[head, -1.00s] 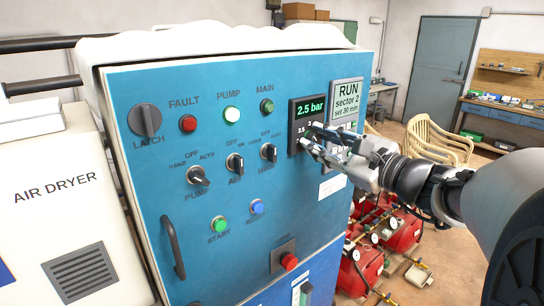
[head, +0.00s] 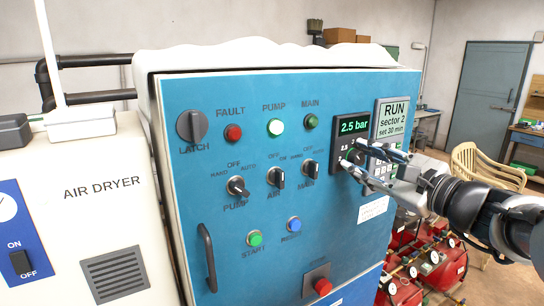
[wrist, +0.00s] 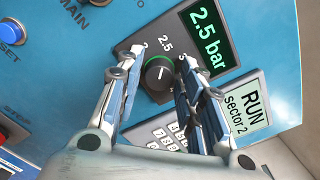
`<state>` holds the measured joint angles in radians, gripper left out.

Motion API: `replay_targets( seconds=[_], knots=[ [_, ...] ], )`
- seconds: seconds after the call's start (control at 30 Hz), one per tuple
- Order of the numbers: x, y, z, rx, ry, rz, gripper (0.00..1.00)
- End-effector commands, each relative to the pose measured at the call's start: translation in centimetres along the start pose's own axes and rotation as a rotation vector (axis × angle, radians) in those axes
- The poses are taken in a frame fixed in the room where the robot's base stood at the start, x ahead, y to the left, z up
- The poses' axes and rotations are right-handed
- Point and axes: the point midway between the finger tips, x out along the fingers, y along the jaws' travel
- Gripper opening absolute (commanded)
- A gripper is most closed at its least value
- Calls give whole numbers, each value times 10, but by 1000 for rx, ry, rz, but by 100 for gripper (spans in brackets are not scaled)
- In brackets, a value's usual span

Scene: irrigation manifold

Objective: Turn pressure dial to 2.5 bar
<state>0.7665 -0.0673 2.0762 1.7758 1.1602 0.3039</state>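The pressure dial (wrist: 160,76) is a round black knob with a white pointer line, under the green display (wrist: 207,38) that reads 2.5 bar. In the wrist view its pointer is turned toward the printed 2.5 mark. My gripper (wrist: 157,66) has one finger on each side of the knob, with gaps showing, so it looks open and not clamped on it. In the head view my gripper (head: 352,154) is at the dial, and its fingers hide most of the knob. The display (head: 354,126) also reads 2.5 bar there.
The blue panel (head: 250,185) carries lamps, switches and buttons left of the dial. A RUN screen (head: 392,118) and keypad (wrist: 160,137) lie close beside my fingers. An air dryer (head: 85,240) stands left. Red tanks (head: 430,268) and a chair (head: 480,165) are right.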

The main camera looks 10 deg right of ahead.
Motion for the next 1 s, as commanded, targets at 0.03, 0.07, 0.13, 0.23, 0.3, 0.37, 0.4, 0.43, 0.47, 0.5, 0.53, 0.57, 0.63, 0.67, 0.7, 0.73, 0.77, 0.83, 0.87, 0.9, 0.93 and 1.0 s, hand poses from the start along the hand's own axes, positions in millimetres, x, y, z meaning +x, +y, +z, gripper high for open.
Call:
replay_targets(
  seconds=[0.03, 0.07, 0.13, 0.23, 0.3, 0.37, 0.4, 0.43, 0.47, 0.5, 0.53, 0.57, 0.63, 0.67, 0.7, 0.73, 0.77, 0.83, 0.87, 0.9, 0.93, 1.0],
  knots=[
    [0, 0, 0, 0, 0, 0, 41],
    [0, 0, 0, 0, 0, 0, 43],
    [0, 0, 0, 0, 0, 0, 46],
    [0, 0, 0, 1, 0, 0, 46],
    [0, 0, 0, 1, 0, 0, 46],
    [0, 0, 0, 1, 0, 0, 46],
    [0, 0, 0, 1, 0, 0, 46],
    [-1, 0, 0, 0, 0, 0, 46],
    [-2, 0, 0, 0, 0, -1, 46],
    [-5, 0, 0, 0, 0, -1, 46],
    [-8, -1, 0, 0, 1, -2, 46],
    [-12, -1, -1, -1, 2, -3, 46],
    [-24, -1, -1, 0, 3, -4, 46],
    [-30, -1, -1, 0, 4, -5, 46],
    [-39, -2, -1, 0, 5, -5, 46],
    [-46, -2, -1, 0, 5, -6, 46],
    [-52, -2, -1, 0, 5, -6, 46],
    [-68, -2, -1, -1, 5, -6, 46],
    [-74, -2, -2, -1, 5, -6, 46],
    [-82, -1, -1, -1, 5, -5, 46],
    [-88, -1, -1, -1, 5, -5, 46],
    [-99, -1, -1, 1, 3, -4, 46]
  ],
)
